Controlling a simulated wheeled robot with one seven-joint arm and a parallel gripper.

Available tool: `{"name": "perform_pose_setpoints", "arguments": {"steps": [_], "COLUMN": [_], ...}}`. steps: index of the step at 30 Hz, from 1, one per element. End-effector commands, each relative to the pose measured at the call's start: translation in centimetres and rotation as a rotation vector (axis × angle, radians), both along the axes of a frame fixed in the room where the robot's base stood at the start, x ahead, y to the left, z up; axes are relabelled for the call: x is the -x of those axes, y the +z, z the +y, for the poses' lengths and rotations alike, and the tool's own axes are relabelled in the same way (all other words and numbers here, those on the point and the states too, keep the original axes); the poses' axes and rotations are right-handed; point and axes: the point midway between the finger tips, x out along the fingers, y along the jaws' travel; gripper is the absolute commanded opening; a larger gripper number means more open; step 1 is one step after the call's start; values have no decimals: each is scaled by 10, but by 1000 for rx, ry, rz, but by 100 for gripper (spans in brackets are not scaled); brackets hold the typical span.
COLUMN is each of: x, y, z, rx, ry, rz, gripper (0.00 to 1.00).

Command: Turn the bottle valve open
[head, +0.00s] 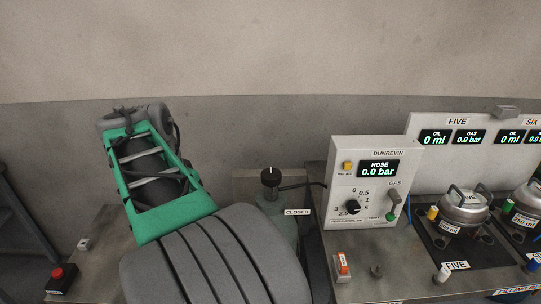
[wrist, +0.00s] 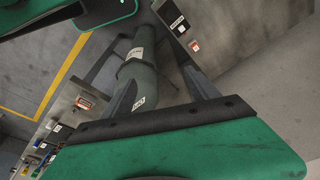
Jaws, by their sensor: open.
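The gas bottle (head: 277,210) stands beside the bench in the head view, partly hidden by my arm. A black valve knob (head: 270,177) with a white mark tops it, and a label by it reads CLOSED (head: 297,212). In the wrist view a grey-green labelled cylinder (wrist: 140,68), seemingly the bottle, appears beyond and between my fingers. My gripper (wrist: 160,76) is open, with two dark fingers spread and nothing visibly held. The valve knob cannot be made out in the wrist view. My gripper's fingers are not seen in the head view.
The Dunrevin panel (head: 341,185) stands right of the bottle, its display reading HOSE 0.0 bar. A dark hose runs from the valve towards it. Metal canisters (head: 462,209) stand farther right. A red button box (head: 61,279) sits at lower left, and a wall is behind.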

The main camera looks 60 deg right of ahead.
Motion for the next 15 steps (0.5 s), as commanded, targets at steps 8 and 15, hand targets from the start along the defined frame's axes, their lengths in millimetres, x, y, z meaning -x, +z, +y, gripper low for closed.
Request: {"name": "perform_pose_setpoints", "arguments": {"steps": [8, 15], "x": [114, 129], "y": [100, 82], "z": [-165, -180], "rx": [-118, -144], "ry": [-1613, -1840], "rz": [-156, -191], "gripper": [72, 72]}}
